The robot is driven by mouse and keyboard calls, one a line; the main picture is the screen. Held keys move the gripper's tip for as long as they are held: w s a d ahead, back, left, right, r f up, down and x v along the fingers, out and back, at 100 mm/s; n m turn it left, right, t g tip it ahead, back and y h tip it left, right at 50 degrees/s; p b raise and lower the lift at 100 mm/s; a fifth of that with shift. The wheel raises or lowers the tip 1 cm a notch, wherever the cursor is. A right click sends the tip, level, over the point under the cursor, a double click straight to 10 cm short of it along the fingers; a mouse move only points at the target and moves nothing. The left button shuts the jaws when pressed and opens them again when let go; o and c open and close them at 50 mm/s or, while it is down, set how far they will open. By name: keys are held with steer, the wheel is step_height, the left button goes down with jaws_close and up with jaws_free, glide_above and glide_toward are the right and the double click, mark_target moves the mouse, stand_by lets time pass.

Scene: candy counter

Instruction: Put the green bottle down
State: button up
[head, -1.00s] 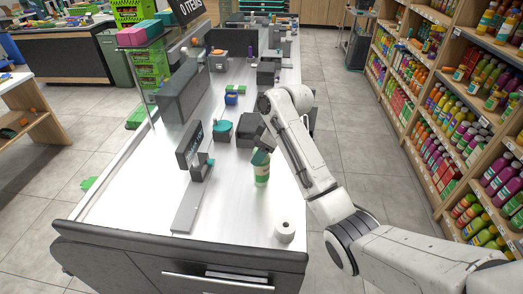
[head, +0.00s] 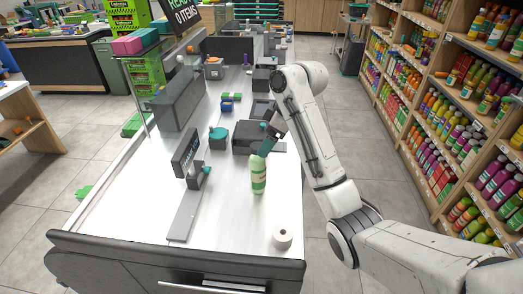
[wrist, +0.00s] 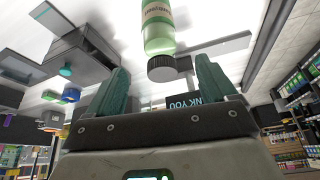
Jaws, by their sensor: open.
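The green bottle (head: 258,178), pale green with a light label, stands upright on the white counter (head: 222,215), left of my arm. In the wrist view the bottle (wrist: 158,32) shows cap end towards me, its dark cap (wrist: 166,68) just beyond and between the fingertips. My gripper (head: 268,135) is above and slightly behind the bottle's top in the head view. In the wrist view the teal fingers of my gripper (wrist: 162,72) are spread wide with nothing between them, and the bottle appears clear of both.
A white paper roll (head: 282,238) stands near the counter's right front. A small card-reader stand (head: 196,175) and dark devices (head: 251,137) stand left and behind. Shelves of bottles (head: 470,110) line the right across an aisle.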

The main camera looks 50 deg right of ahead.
steer(key=shift+p+v, duration=0.7)
steer(key=shift+v, duration=1.1)
